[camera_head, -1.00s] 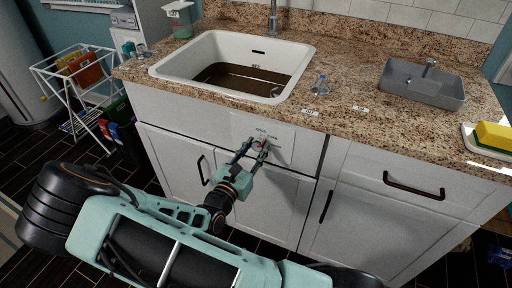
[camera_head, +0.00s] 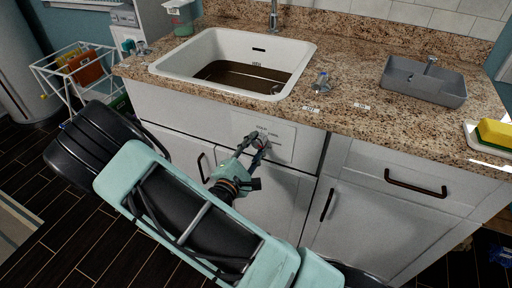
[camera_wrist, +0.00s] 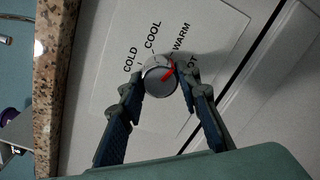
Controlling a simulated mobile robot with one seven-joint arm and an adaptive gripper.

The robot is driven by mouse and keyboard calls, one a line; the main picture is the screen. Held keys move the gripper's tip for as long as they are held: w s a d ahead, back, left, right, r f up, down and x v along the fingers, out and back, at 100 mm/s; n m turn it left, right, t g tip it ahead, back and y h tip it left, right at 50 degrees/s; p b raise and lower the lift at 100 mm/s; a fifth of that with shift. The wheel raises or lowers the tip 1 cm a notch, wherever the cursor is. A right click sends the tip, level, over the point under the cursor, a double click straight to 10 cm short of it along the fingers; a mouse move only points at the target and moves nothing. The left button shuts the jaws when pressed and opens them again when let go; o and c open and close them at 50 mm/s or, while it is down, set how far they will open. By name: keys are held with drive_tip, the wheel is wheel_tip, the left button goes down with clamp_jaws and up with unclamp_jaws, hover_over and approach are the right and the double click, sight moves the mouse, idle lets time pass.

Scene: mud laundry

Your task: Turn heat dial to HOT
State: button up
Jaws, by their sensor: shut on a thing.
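The heat dial (camera_wrist: 158,80) is a round grey knob with a red pointer, set in a pale panel (camera_wrist: 105,45) marked COLD, COOL, WARM and a partly covered word ending in "OT". The red pointer aims between WARM and that last word. My gripper (camera_wrist: 160,84) is shut on the dial, one finger on each side of it, in the wrist view. In the head view my gripper (camera_head: 256,145) reaches the panel on the white cabinet front below the sink; the dial is mostly hidden there by the fingers.
A granite counter (camera_head: 345,110) overhangs the panel, with a white sink (camera_head: 165,70) holding brown water. Black cabinet handles (camera_head: 326,205) stick out nearby. A white drying rack (camera_head: 70,75) stands at left.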

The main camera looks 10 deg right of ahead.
drive_tip(key=m+b, duration=0.3)
drive_tip(key=m, duration=0.1)
drive_tip(key=shift+f+m, duration=0.15)
drive_tip(key=shift+m, duration=0.15)
drive_tip(key=m+b, duration=0.3)
drive_tip(key=b, duration=0.1)
drive_tip(key=shift+r+m, duration=0.2)
drive_tip(key=shift+m, duration=0.1)
drive_tip(key=shift+r+b, duration=0.1)
drive_tip(key=shift+b, duration=0.25)
drive_tip(key=o, duration=1.2)
drive_tip(key=shift+c, duration=0.2)
drive_tip(key=v, duration=1.2)
drive_tip(key=shift+s+d, duration=0.1)
drive_tip(key=shift+d, duration=0.05)
